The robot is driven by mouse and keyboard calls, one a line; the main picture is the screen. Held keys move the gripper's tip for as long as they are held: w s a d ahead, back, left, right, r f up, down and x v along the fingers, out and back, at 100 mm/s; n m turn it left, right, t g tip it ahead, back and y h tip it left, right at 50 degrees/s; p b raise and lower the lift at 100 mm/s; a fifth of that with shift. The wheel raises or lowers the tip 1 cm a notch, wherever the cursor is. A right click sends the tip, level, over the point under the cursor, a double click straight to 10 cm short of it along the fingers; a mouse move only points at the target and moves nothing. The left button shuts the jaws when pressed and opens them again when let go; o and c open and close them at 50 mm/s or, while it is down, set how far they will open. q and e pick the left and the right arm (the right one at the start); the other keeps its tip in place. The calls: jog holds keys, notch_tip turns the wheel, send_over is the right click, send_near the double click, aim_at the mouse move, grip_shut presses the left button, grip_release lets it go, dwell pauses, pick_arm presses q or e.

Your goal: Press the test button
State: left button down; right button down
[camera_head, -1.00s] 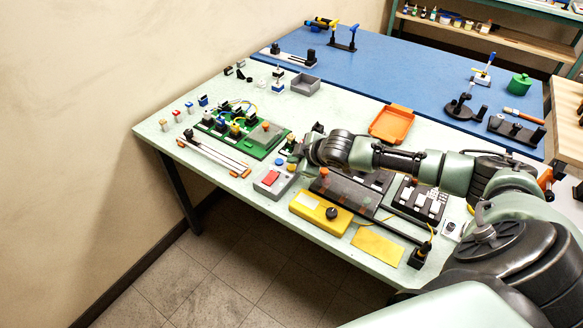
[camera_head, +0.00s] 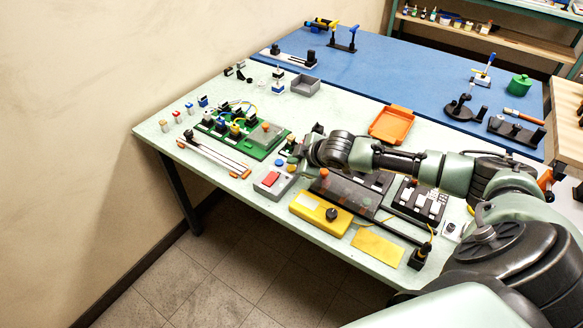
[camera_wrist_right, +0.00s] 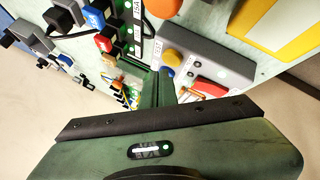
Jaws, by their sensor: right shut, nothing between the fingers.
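A grey control box (camera_head: 262,190) sits near the front edge of the pale green table. My right gripper (camera_head: 294,158) is shut and empty over the button end of the box. My left gripper is out of view.
A green board (camera_head: 262,148) with several wired parts lies left of the box. A yellow box with a black knob (camera_head: 318,212) is to the right. An orange tray (camera_head: 391,124) and a grey tray (camera_head: 305,85) stand farther back. A blue table (camera_head: 400,75) adjoins behind.

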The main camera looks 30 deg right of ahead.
jog(key=shift+f, duration=0.15)
dwell(0.6)
jog(key=shift+f, duration=0.3)
jog(key=shift+f, duration=0.4)
dwell(0.8)
jog(key=shift+r+p, duration=0.85)
jog(key=shift+p, duration=0.2)
notch_tip(320, 180, up, 5)
jog(key=p, duration=0.5)
